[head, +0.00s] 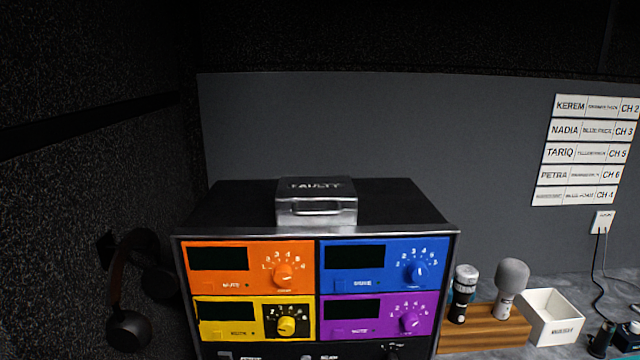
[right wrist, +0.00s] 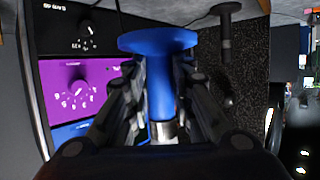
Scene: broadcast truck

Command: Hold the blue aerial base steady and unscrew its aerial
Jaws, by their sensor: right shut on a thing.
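The blue aerial base (right wrist: 160,85) is in the right wrist view, with a wide round flange at the top of the picture and a narrower stem below. My right gripper (right wrist: 158,68) is shut on its stem, one finger on each side. A silver metal collar (right wrist: 163,130) shows at the stem's lower end in the picture. The aerial itself cannot be made out; my gripper body hides what lies beyond the collar. Neither gripper nor the blue base shows in the head view.
A rack (head: 318,234) with orange, blue, yellow and purple panels bears a silver FAULTY box (head: 316,205). Right of it are two microphones (head: 511,280) on a wooden block (head: 487,328) and a white box (head: 553,315). A dark flanged stand (right wrist: 226,35) is near the blue base.

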